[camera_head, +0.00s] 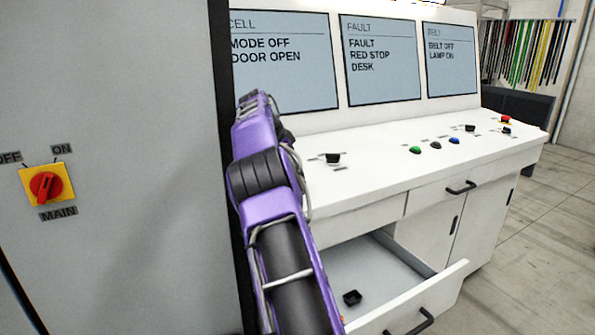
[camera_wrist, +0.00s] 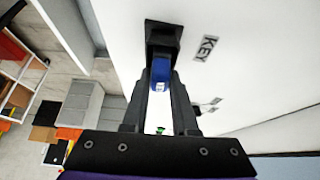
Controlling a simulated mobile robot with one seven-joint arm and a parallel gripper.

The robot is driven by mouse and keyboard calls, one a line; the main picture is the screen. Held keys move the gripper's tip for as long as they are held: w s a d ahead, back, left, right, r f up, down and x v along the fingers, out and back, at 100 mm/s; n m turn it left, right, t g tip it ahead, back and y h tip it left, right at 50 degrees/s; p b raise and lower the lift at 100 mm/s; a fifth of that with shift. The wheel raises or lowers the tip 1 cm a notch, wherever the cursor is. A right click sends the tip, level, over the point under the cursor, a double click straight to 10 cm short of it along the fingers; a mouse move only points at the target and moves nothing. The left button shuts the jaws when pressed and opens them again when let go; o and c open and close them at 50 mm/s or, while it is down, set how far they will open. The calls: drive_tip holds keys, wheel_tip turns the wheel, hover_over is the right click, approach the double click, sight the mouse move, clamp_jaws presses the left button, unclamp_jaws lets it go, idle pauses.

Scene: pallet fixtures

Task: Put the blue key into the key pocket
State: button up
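In the wrist view the blue key (camera_wrist: 161,72) sits between the tips of my gripper (camera_wrist: 162,82), and the fingers close in on both its sides. Just beyond it is a black block-shaped holder (camera_wrist: 163,36) on a white surface, beside a label reading KEY. The key lines up with this holder and appears to meet it; I cannot tell whether it is inside. In the head view my purple arm hides the gripper and key. A small open black box (camera_head: 352,297) lies in the open drawer; I cannot tell which black piece is the key pocket.
The white desk (camera_head: 440,150) carries green, black and blue buttons and a black switch (camera_head: 333,158). Its drawer (camera_head: 425,302) stands pulled out. A grey cabinet (camera_head: 120,180) with a red MAIN switch (camera_head: 46,186) stands close on the left. Screens rise behind the desk.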

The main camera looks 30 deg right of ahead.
drive_tip(key=o, duration=0.4)
drive_tip(key=shift+d, duration=0.1)
drive_tip(key=shift+v, duration=3.8)
